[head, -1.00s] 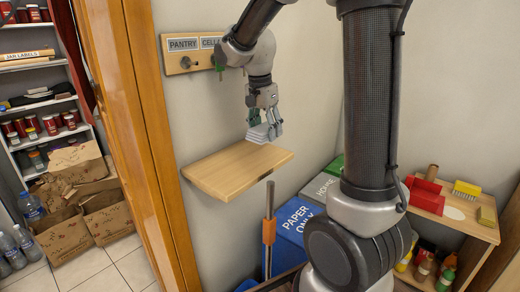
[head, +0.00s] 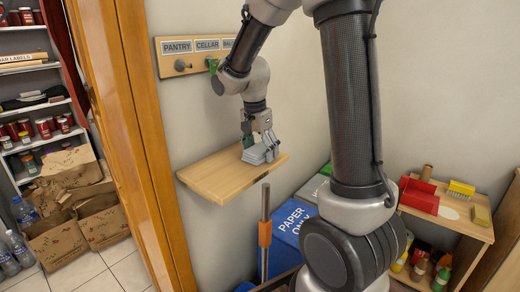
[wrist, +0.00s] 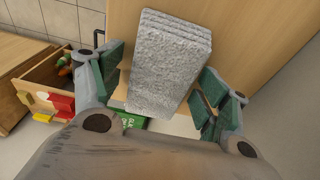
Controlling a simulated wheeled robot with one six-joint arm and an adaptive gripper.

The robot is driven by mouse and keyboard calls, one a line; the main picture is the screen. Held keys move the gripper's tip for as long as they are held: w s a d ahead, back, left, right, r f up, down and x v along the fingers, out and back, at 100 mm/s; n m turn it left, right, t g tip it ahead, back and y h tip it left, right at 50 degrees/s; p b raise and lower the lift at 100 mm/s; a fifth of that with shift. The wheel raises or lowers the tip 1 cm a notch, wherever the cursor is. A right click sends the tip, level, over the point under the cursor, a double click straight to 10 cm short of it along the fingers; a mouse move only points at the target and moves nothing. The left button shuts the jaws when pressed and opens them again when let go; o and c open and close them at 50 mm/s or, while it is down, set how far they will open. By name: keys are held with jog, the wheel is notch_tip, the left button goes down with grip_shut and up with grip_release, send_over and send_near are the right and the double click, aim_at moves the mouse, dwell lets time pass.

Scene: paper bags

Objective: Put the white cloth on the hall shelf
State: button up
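The white cloth (head: 256,155) is a folded, layered stack. It rests on the right part of the wooden hall shelf (head: 215,181) on the wall. In the wrist view the cloth (wrist: 165,55) looks grey-white and lies over the light wood of the shelf (wrist: 240,25). My gripper (head: 260,142) is just above the cloth and points down. In the wrist view its green-padded fingers (wrist: 163,80) are spread on either side of the cloth, with gaps at both sides. The gripper is open.
A key rack (head: 195,54) is on the wall above the shelf. An orange-gripped pole (head: 265,232) and a blue paper bin (head: 287,225) stand below. The door frame (head: 128,130) is at left.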

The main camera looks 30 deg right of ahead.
aim_at(257, 150)
notch_tip(257, 150, up, 12)
jog(key=s+a, duration=0.1)
jog(key=a, duration=0.1)
jog(key=s+d+n+t+y, duration=0.1)
jog(key=s+d+n+t, duration=0.1)
jog(key=s+n, duration=1.1)
jog(key=s+f+t, duration=0.1)
jog(key=s, duration=0.7)
jog(key=shift+s+n+t+y, duration=0.3)
jog(key=shift+t, duration=0.1)
jog(key=shift+r, duration=0.1)
